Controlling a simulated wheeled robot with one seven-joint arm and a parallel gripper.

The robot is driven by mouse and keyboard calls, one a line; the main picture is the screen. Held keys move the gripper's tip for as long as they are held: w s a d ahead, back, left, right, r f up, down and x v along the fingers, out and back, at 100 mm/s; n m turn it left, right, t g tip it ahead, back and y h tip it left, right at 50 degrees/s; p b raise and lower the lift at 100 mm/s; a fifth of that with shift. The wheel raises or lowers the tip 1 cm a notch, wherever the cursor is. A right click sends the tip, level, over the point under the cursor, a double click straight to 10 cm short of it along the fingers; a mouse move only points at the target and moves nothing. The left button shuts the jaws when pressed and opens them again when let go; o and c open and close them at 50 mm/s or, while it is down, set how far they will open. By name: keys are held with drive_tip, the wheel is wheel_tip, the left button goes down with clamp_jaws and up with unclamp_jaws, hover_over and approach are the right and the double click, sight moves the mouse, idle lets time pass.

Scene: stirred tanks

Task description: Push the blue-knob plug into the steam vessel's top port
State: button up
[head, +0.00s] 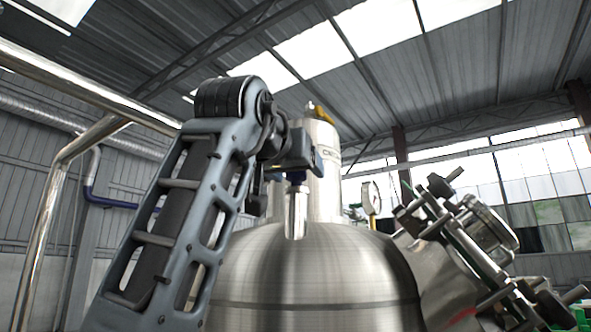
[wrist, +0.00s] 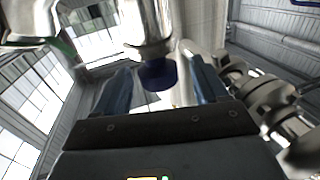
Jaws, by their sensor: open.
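The steam vessel (head: 310,275) is a domed steel tank in the lower middle of the head view. Its top port (head: 297,215) is a narrow upright steel neck, also seen in the wrist view (wrist: 147,25). The blue-knob plug (head: 297,177) stands at the neck's mouth, upright, with its dark blue knob showing. How deep its stem sits is hidden. My gripper (head: 300,158) is just above the knob. In the wrist view the knob (wrist: 157,76) is between my two open, bluish fingers, with gaps on both sides.
A tall steel cylinder (head: 322,170) rises close behind the port. A pressure gauge (head: 371,195) and a clamped side fitting (head: 485,235) stand to the right. A polished rail (head: 60,70) runs at the left, beside my arm.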

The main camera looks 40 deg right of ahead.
drive_tip(key=b+v, duration=0.1)
drive_tip(key=v, duration=0.6)
drive_tip(key=shift+s+a+b, duration=0.2)
drive_tip(key=shift+a+b, duration=0.15)
drive_tip(key=shift+b, duration=0.05)
idle(0.3)
